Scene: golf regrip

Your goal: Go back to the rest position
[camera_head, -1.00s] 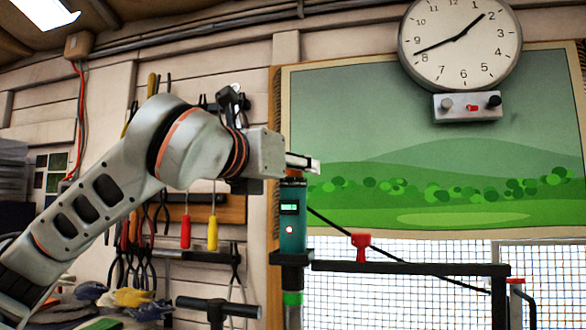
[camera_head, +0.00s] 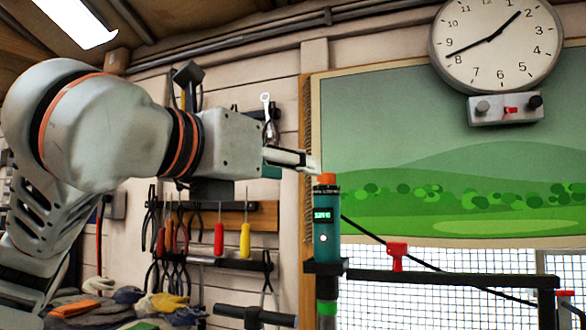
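My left arm comes in from the left, and its gripper (camera_head: 308,161) points right. Its fingers are seen from the side and overlap, so I cannot tell whether they are open or shut. I see nothing clearly held in them. The fingertips show just up and left of the orange top of an upright teal device (camera_head: 326,222) with a small lit display. Whether they touch it is unclear. The device stands on a dark post with a green band. My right gripper is out of view.
A dark horizontal bar (camera_head: 450,278) with a red clamp (camera_head: 397,256) runs right from the post, before netting. Tools hang on a wooden rack (camera_head: 262,214) behind. Gloves (camera_head: 150,303) lie at lower left. A clock (camera_head: 497,42) hangs above a green landscape backdrop (camera_head: 440,150).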

